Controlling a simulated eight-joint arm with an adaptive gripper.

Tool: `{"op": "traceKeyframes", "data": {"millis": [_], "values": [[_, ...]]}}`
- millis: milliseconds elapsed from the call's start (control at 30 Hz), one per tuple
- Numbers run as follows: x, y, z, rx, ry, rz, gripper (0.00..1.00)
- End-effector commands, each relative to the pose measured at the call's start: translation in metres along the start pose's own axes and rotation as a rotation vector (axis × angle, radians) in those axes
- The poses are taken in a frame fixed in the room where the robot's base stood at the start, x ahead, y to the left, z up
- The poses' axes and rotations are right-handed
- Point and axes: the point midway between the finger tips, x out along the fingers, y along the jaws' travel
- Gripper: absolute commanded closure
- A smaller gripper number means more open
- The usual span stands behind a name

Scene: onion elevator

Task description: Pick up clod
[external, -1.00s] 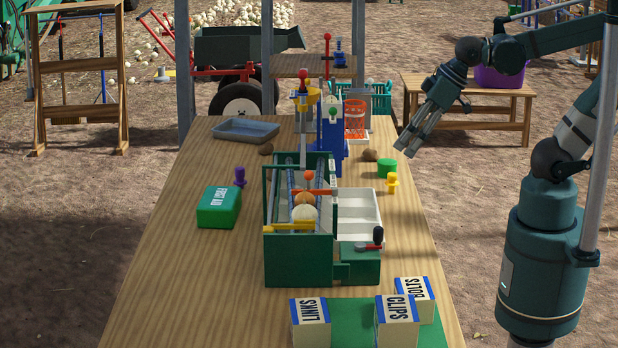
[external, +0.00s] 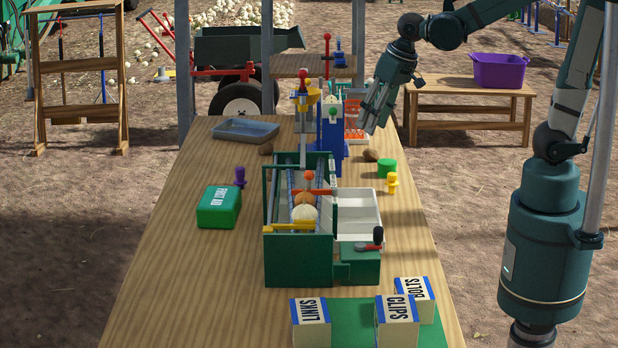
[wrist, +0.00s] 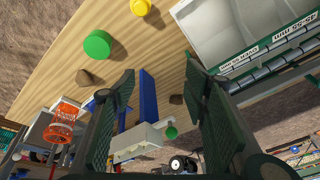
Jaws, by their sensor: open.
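A brown clod (external: 371,155) lies on the wooden table beside a green cylinder, right of the blue stand; it also shows in the wrist view (wrist: 84,77), left of my fingers. A second brown clod (external: 266,149) lies left of the blue stand, near the grey tray, and appears between my fingers in the wrist view (wrist: 177,99). My gripper (external: 373,124) is open and empty, fingers pointing down, above the table's right side near the first clod. It touches neither clod. In the wrist view the fingers (wrist: 160,115) stand well apart.
The blue stand (external: 332,138) and an orange basket (external: 355,119) stand close to my gripper. The green cylinder (external: 387,168) and yellow peg (external: 392,183) are nearby. A green-framed roller machine (external: 298,262) fills the middle.

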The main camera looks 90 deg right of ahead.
Motion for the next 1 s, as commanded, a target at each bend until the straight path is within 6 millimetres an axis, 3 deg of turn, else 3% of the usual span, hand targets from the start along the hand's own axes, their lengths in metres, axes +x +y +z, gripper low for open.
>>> {"op": "traceKeyframes", "data": {"millis": [400,1000], "values": [[0.026,0.049,-0.053,0.228,-0.073,0.068,0.55],[0.066,0.121,-0.097,0.496,-0.155,0.148,0.55]]}}
